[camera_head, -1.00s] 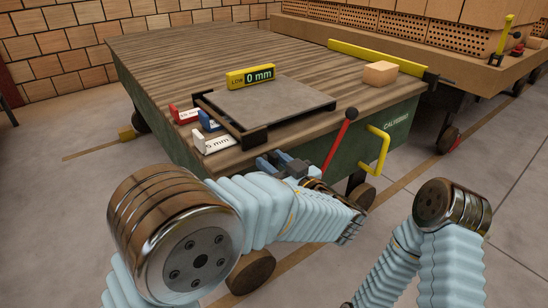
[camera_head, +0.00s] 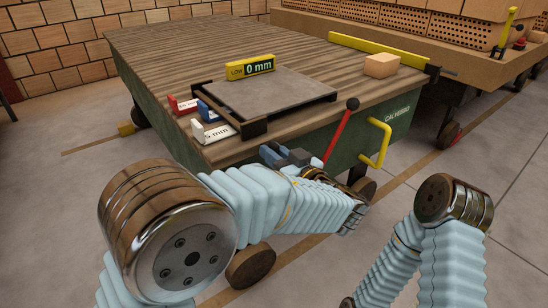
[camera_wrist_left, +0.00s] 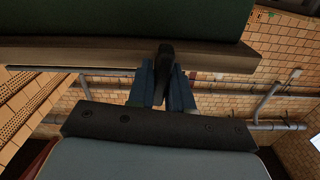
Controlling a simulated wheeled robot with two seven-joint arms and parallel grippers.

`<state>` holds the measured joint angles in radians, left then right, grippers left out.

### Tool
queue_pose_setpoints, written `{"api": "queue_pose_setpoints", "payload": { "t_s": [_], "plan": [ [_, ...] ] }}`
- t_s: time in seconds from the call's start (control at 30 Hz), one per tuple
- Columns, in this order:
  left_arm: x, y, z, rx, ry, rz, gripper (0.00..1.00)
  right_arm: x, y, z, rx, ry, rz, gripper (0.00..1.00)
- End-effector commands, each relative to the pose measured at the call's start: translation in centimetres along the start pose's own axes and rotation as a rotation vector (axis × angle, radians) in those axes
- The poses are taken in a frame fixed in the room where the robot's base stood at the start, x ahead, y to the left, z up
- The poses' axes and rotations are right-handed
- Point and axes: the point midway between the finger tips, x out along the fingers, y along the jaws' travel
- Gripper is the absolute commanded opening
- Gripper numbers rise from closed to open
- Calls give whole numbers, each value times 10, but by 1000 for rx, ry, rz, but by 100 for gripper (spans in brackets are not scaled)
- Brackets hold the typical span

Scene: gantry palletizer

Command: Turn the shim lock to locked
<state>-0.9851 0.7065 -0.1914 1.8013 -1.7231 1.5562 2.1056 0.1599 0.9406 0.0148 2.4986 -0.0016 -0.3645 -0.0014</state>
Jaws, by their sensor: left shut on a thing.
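My left gripper (camera_head: 284,155) is at the front edge of the wooden-decked green cart (camera_head: 230,160), just below the grey plate (camera_head: 270,92). In the left wrist view its blue fingers (camera_wrist_left: 162,88) are shut on a narrow black handle (camera_wrist_left: 165,60), which looks like the shim lock. The handle stands against the cart's edge, between the fingers. In the head view the gripper mostly hides it, and I cannot read its lock setting. My right arm (camera_head: 450,215) is at the lower right; its gripper is not visible.
A red lever with a black knob (camera_head: 341,130) and a yellow handle (camera_head: 381,145) are right of the left gripper. Red, blue and white shim tags (camera_head: 212,133) stand left of the plate. A yellow 0 mm display (camera_head: 250,67) stands behind it. A tan block (camera_head: 381,65) rests on the deck.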

Motion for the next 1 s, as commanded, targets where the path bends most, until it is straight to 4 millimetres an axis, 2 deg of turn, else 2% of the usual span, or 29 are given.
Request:
{"api": "queue_pose_setpoints", "payload": {
  "t_s": [0.1,0.43,1.0],
  "plan": [
    [0,1,4,84,1,-1,0,13,8,-2,5,6,5,0],
    [0,3,3,393,1,0,0,31,23,-6,14,18,15,0],
    [0,5,1,938,2,0,0,36,27,-7,18,21,18,0]
  ]
}}
